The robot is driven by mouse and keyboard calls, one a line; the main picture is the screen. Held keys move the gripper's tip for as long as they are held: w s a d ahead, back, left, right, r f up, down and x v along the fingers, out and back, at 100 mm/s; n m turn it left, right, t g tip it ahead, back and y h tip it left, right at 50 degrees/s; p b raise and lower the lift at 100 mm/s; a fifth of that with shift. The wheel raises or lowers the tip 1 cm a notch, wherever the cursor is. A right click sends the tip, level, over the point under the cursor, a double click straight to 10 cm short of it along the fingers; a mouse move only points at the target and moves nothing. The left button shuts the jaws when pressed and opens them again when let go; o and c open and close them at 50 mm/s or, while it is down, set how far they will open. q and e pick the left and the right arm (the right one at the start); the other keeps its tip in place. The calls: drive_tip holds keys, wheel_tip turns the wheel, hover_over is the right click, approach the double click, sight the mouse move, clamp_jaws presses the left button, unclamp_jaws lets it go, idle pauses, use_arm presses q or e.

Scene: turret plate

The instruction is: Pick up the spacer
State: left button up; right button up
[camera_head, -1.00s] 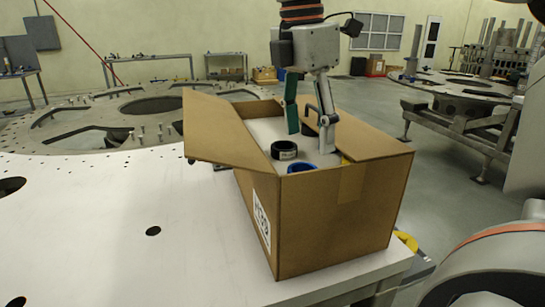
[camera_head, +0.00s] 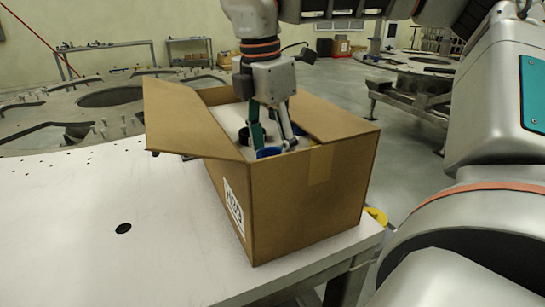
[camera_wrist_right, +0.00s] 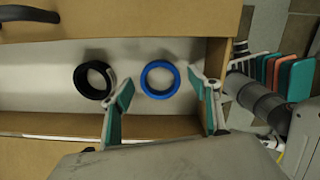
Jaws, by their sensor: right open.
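My right gripper (camera_head: 272,145) reaches down into an open cardboard box (camera_head: 310,205), its fingers open. In the right wrist view, a blue ring (camera_wrist_right: 144,80) lies on the pale box floor, between the open fingertips (camera_wrist_right: 160,84) as seen from there, and nothing is gripped. A black ring (camera_wrist_right: 82,84) with a white mark lies to its left, outside the fingers. I cannot tell which ring is the spacer. In the head view the blue ring (camera_head: 266,153) is partly hidden behind the box's near wall and the gripper. My left gripper is not in view.
The box stands on a white table (camera_head: 80,220) with its flaps (camera_head: 185,118) folded outward. Its walls rise close around the gripper. A large perforated plate (camera_head: 110,118) lies behind the table at the left. The table left of the box is clear.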

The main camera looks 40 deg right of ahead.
drive_tip(key=c, duration=1.2)
